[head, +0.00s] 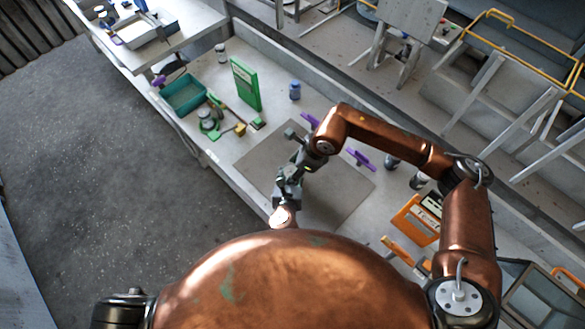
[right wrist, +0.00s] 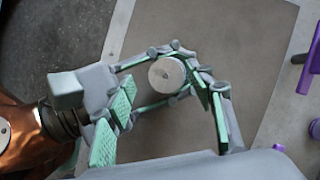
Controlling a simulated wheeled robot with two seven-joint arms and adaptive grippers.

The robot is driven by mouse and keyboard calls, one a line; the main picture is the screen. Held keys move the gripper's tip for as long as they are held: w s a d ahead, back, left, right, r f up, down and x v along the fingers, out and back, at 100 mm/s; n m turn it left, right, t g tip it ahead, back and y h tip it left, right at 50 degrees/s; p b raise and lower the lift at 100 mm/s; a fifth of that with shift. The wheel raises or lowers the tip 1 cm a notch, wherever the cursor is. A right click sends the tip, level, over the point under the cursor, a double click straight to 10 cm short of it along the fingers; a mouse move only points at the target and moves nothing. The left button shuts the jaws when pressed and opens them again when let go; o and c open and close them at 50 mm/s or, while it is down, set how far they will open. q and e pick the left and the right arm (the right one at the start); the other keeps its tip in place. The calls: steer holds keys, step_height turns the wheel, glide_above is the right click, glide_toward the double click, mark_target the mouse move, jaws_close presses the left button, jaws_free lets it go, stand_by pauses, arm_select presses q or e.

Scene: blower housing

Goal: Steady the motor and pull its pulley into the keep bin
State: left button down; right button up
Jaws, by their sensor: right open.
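A pale round disc (right wrist: 167,74), seen from above, stands over the grey-brown mat; it looks like the pulley on the motor, whose body is hidden beneath. My left gripper (right wrist: 178,77) comes in from the left in the right wrist view, its fingers close along both sides of the disc; their contact is hidden. My right gripper (right wrist: 160,112) is open and empty, with green pads spread apart near the disc. In the head view my right gripper (head: 291,172) is small and overlaps the left one. A teal open bin (head: 183,105) stands at the bench's left.
The grey-brown mat (head: 345,200) is bare to the right of the grippers. A green panel (head: 245,83), a blue-capped bottle (head: 295,91) and green parts (head: 208,122) stand left and behind. Purple clamps (head: 361,159) and an orange item (head: 415,220) lie to the right.

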arm_select(q)
steer(key=shift+r, duration=0.1)
arm_select(e)
steer(key=shift+r, duration=0.15)
steer(key=v, duration=1.1)
steer(key=shift+r, duration=0.4)
steer(key=shift+s+d, duration=0.1)
arm_select(q)
steer(key=c, duration=1.2)
jaws_free()
steer(key=shift+c, duration=0.2)
